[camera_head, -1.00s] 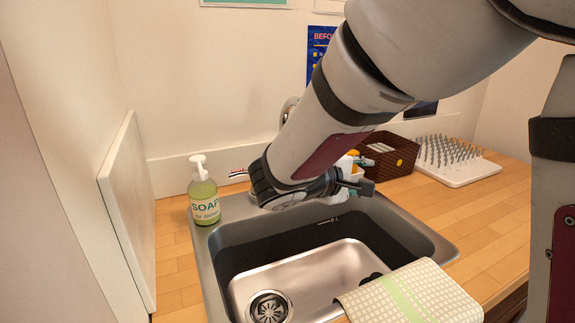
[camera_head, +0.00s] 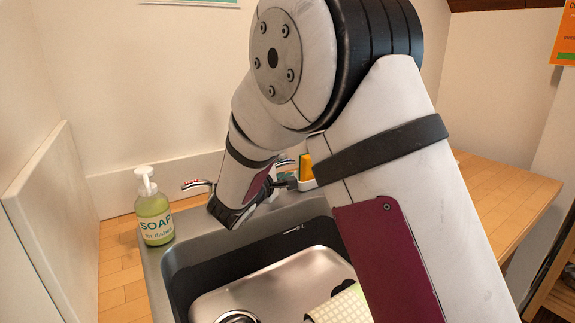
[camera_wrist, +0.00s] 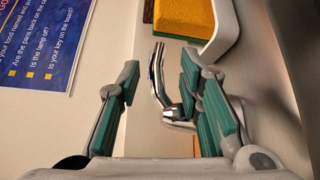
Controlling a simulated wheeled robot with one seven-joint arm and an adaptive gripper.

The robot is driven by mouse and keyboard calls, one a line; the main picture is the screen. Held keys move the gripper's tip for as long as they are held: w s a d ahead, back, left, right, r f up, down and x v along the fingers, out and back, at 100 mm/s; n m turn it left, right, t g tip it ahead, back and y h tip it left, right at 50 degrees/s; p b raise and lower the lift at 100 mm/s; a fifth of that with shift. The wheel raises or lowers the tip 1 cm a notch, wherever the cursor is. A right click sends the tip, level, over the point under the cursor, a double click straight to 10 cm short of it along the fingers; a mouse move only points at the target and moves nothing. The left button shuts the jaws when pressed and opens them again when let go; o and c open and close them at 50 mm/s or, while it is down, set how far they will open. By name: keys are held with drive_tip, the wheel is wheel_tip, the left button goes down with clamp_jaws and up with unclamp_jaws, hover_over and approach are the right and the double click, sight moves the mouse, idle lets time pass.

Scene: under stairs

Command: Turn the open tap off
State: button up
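My gripper (camera_wrist: 160,66) is open, with its teal-padded fingers spread on either side of a chrome curved tap part (camera_wrist: 157,77). The chrome part stands between the fingers, and I see gaps to both pads. I cannot tell whether it is a handle or the spout. In the head view a tap handle (camera_head: 195,183) with a red mark shows left of my wrist at the back of the sink. My arm hides the rest of the tap, and my gripper (camera_head: 285,183) is mostly hidden too. I cannot make out running water.
The sink (camera_head: 180,262) lies below my wrist. A soap bottle (camera_head: 153,212) stands at its back left corner. A yellow sponge (camera_wrist: 184,16) in a white holder (camera_wrist: 226,30) is close beside the tap. The wall is close behind.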

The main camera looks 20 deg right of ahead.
sight(286, 165)
drive_tip(key=shift+x, duration=2.3)
clamp_jaws()
